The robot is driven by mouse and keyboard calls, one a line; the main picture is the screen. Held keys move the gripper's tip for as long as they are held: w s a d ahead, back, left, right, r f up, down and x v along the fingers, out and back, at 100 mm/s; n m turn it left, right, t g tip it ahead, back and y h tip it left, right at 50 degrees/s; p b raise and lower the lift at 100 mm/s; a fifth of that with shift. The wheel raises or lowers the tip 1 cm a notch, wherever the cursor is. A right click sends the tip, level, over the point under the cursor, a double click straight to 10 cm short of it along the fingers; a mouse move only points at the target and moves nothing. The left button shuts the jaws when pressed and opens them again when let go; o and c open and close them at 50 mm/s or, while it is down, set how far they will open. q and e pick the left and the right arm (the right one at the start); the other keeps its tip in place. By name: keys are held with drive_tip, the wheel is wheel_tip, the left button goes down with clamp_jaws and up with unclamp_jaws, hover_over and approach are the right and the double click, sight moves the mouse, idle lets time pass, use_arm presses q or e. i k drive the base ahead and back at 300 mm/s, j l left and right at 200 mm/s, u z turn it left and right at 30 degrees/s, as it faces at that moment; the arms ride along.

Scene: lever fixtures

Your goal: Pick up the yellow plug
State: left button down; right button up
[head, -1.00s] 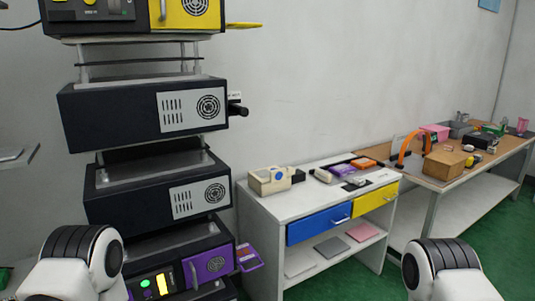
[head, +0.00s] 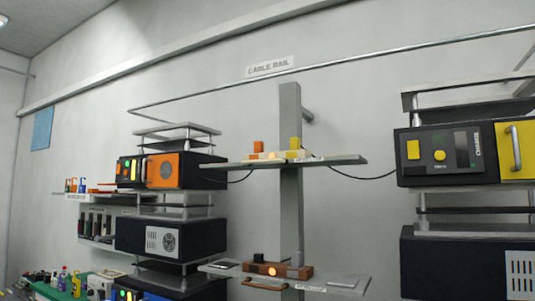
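A small yellow block, which looks like the yellow plug (head: 295,143), stands upright on the upper grey wall shelf (head: 340,160). It sits on a pale yellow base to the right of an orange plug (head: 258,147). A dark cable (head: 375,176) hangs from the shelf's right side towards a black charger box with a yellow door (head: 517,150). Neither of my grippers is in view.
A lower shelf (head: 340,284) holds a brown block with a glowing light. Black boxes with an orange panel (head: 163,171) stand at left. A cable rail (head: 400,58) runs above. Bottles and other items crowd the bench at bottom left.

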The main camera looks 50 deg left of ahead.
sight(294, 143)
drive_tip(key=u, duration=1.45)
